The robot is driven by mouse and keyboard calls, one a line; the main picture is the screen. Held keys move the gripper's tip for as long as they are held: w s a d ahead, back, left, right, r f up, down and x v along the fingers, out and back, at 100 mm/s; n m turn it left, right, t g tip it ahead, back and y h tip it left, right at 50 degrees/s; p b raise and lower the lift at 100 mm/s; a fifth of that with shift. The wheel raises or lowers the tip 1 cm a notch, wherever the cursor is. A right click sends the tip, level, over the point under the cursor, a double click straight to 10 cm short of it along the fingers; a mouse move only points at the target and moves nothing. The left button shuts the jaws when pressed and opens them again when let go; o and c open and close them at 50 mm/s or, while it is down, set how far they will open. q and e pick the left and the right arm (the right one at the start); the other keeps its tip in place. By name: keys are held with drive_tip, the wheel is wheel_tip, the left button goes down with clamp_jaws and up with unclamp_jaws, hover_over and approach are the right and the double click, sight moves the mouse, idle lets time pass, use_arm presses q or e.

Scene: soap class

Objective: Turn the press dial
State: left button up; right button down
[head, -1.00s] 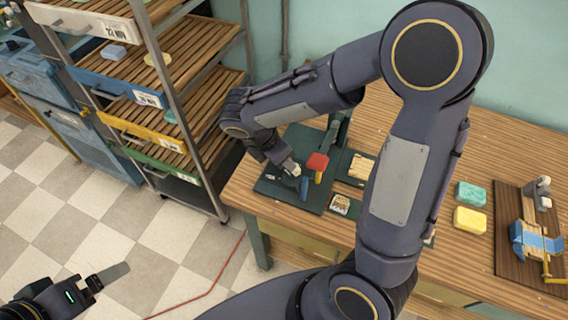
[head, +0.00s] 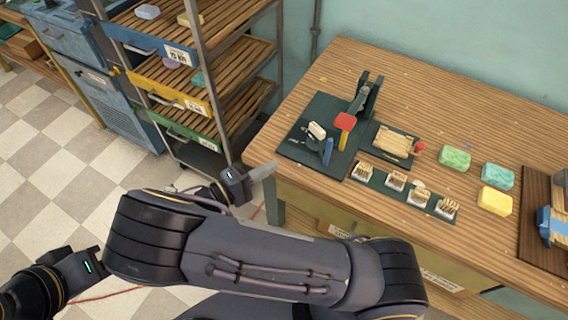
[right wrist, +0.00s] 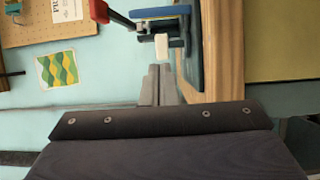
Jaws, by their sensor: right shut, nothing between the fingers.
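The press stands on a dark green base plate (head: 300,152) at the left end of the wooden table. I cannot tell which part is the dial. My right gripper (head: 262,171) is shut and empty, off the table's left edge and apart from the press. The right wrist view shows its closed fingers (right wrist: 160,84) below the pale block (right wrist: 161,47). My left gripper (head: 88,262) is low at the left; its fingers are hidden.
A wooden board (head: 396,143) and a dark strip with several stamp-like blocks lie beside the press. Green, teal and yellow soaps (head: 495,201) sit further right. A slatted rack (head: 190,75) stands left of the table, with a floor gap between.

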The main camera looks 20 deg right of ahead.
drive_tip(key=p+x, duration=0.2)
drive_tip(key=x, duration=0.7)
drive_tip(key=shift+s+r, duration=0.1)
drive_tip(key=shift+r, duration=0.05)
drive_tip(key=shift+s+d+p, duration=0.45)
drive_tip(key=shift+s+d, duration=0.25)
drive_tip(key=shift+d, duration=0.35)
drive_tip(key=shift+s+d, duration=0.3)
drive_tip(key=shift+d, duration=0.2)
